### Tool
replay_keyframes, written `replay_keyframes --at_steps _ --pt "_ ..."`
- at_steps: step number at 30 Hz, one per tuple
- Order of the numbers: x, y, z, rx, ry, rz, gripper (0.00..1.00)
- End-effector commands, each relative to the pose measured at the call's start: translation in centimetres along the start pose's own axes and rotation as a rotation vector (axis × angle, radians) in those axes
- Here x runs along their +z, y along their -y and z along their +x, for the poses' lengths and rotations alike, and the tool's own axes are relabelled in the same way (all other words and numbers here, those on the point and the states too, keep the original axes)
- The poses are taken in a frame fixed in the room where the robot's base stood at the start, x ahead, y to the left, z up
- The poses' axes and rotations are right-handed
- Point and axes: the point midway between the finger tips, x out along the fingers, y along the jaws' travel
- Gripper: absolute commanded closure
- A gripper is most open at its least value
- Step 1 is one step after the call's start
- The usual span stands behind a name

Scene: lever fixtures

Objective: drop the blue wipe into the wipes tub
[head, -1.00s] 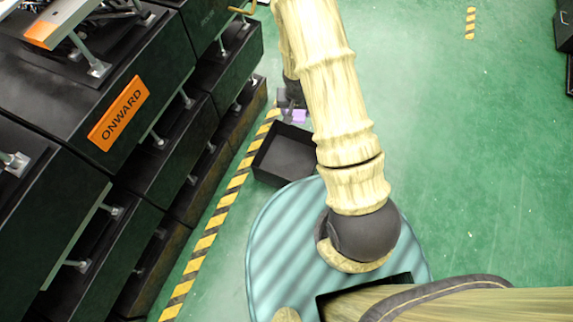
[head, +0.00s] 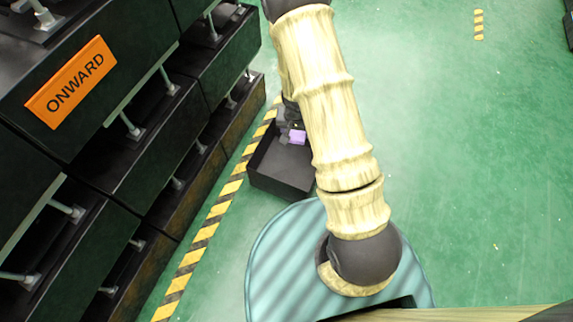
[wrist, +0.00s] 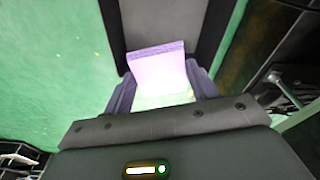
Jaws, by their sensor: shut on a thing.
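The wipe (head: 297,137) looks lavender-purple rather than plainly blue. It also shows in the wrist view (wrist: 158,68), held between the two fingers of my gripper (wrist: 162,88). In the head view my gripper (head: 290,126) is partly hidden by my arm. The only open container near it is a black box (head: 280,168), which I take for the wipes tub. It stands on the floor, and the wipe overlaps its far end in the picture. In the wrist view, the box's grey inside (wrist: 165,24) lies beyond the wipe. The height of the wipe above it is unclear.
Black drawer-like units (head: 150,130) with metal lever handles fill the left side. One carries an orange ONWARD sign (head: 70,82). A yellow-black floor stripe (head: 205,235) runs between them and the box. The green floor at right is largely clear.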

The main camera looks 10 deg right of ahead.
Motion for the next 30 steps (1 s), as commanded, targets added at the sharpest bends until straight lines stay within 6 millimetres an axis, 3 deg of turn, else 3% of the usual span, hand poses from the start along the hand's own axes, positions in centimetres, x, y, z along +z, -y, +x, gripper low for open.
replay_keyframes --at_steps 8,24,30 --pt "0.0 0.0 0.2 0.0 0.0 0.0 0.67" --pt "0.8 0.0 5.4 -0.001 0.0 0.0 0.67" --pt "0.9 0.0 6.0 -0.001 0.0 -0.001 0.67"
